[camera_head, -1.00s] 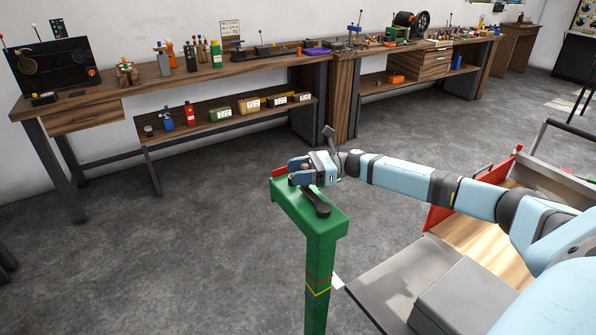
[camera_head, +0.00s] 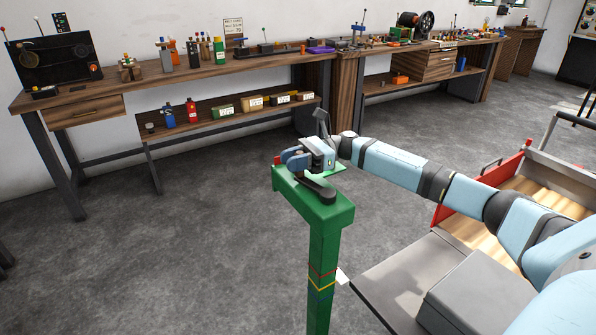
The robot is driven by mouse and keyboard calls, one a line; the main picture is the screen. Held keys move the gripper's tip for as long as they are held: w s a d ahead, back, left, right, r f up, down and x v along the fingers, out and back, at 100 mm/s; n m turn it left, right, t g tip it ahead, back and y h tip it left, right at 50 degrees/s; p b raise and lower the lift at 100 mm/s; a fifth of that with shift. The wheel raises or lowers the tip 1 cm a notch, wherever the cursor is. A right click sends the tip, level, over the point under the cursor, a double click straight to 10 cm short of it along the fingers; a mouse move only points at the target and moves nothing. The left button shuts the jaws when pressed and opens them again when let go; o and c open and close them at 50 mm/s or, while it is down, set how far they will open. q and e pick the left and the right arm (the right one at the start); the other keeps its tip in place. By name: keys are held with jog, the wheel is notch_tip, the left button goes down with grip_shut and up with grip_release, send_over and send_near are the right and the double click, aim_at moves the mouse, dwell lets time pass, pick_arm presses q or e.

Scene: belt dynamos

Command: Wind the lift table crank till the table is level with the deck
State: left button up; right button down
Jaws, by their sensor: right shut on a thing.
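A green crank post (camera_head: 322,245) with red, yellow and blue bands stands in the middle. The dark crank arm (camera_head: 318,190) lies on its top. My right gripper (camera_head: 290,160) is shut at the crank's handle end, above the post top; the handle itself is mostly hidden by the jaws. A flat grey platform (camera_head: 385,278), apparently the lift table, is at lower right, with a white pointer tab (camera_head: 342,276) beside the post. A wooden deck with red side boards (camera_head: 463,190) lies behind it. My left gripper is not in view.
A grey box (camera_head: 478,298) sits on the platform. A long wooden workbench (camera_head: 205,75) with bottles and tools runs along the wall. Open grey floor (camera_head: 190,250) lies left of the post. My right arm crosses over the deck side.

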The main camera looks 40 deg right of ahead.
jog(key=shift+s+a+f, duration=0.15)
jog(key=shift+a, duration=0.45)
jog(key=c, duration=1.1)
grip_release()
jog(key=shift+c, duration=0.2)
jog(key=shift+o, duration=1.2)
jog(key=shift+s+d, duration=0.15)
jog(key=shift+d, duration=0.05)
jog(key=shift+d, duration=0.15)
jog(key=s+d+b, duration=0.1)
jog(key=s+d, duration=0.1)
jog(key=d, duration=1.1)
jog(key=shift+s+d, duration=0.15)
jog(key=shift+s, duration=0.1)
